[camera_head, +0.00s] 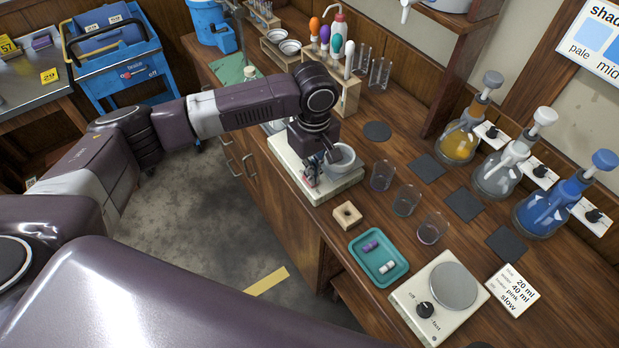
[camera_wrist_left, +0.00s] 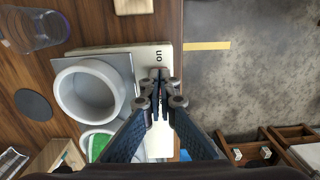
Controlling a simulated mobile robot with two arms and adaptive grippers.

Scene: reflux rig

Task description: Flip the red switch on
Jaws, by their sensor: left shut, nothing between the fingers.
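A cream box (camera_head: 330,188) stands at the bench's front edge, with a grey-white round dish (camera_head: 343,158) on it. In the left wrist view the box (camera_wrist_left: 149,50) shows the word "on" near its end, and the dish (camera_wrist_left: 94,90) beside that. My left gripper (camera_head: 310,178) is shut and empty, pointing down at the front of the box. In the left wrist view its fingertips (camera_wrist_left: 158,82) cover the spot just below "on". The red switch is hidden behind the fingers; I cannot tell its position or whether they touch it. My right gripper is not in view.
Glass beakers (camera_head: 406,201), a wooden block (camera_head: 347,215) and a teal tray (camera_head: 367,269) stand right of the box. A stirrer plate (camera_head: 411,308) and flasks (camera_head: 495,180) are farther right. A wooden rack (camera_head: 346,100) stands behind my left arm.

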